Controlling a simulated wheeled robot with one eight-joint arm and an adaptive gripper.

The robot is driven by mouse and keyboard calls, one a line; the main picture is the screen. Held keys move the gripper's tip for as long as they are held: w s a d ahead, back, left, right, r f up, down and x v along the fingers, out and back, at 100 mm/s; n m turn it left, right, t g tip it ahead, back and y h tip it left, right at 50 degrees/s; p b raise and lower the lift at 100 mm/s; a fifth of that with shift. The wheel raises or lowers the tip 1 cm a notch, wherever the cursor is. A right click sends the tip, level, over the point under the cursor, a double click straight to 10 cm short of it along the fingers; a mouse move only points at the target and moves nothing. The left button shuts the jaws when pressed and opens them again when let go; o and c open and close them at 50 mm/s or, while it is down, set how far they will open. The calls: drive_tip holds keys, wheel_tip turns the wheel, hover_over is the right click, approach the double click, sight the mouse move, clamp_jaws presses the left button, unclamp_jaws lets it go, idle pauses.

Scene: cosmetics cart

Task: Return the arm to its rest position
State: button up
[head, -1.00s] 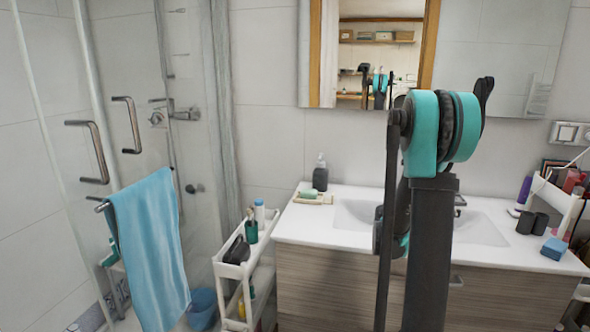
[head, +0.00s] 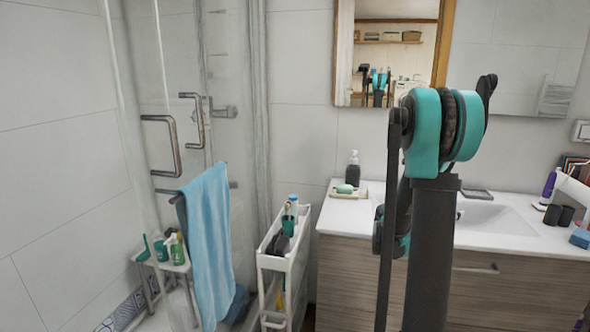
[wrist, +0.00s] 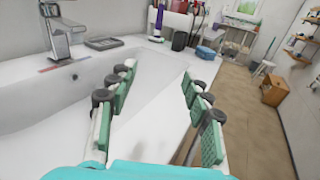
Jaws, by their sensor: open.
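My gripper (wrist: 158,112) shows in the wrist view, its two green-padded fingers spread wide with nothing between them. It hangs near the front edge of the white washbasin counter (wrist: 165,75). In the head view my folded arm stands upright in front of the counter and hides part of the basin; the gripper cannot be made out there. The white slim cosmetics cart (head: 274,262) stands left of the vanity, with bottles and dark items on its top tray, apart from my arm.
A blue towel (head: 208,240) hangs at the glass shower door on the left. A soap dispenser (head: 352,170) stands on the counter. The faucet (wrist: 62,32) is close to my gripper's left side. Open tiled floor (wrist: 240,110) lies to the right in the wrist view.

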drive_tip(key=shift+s+a+f+m+y, duration=0.35)
drive_tip(key=shift+s+a+m+y, duration=0.05)
drive_tip(key=shift+s+m+y, duration=0.1)
drive_tip(key=s+a+f+m+y, duration=0.5)
drive_tip(key=s+a+m, duration=0.1)
drive_tip(key=a, duration=0.4)
drive_tip(key=s+a+f+m+y, duration=0.5)
drive_tip(key=s+a+f+m, duration=0.1)
drive_tip(key=s+a, duration=0.3)
drive_tip(key=s+a+f+m+y, duration=0.5)
drive_tip(key=s+a+m+y, duration=0.1)
drive_tip(key=a, duration=0.5)
drive_tip(key=shift+s+a+f+m+g, duration=0.2)
drive_tip(key=shift+s+a+m+g, duration=0.15)
drive_tip(key=shift+s+m, duration=0.65)
drive_tip(key=shift+s, duration=0.15)
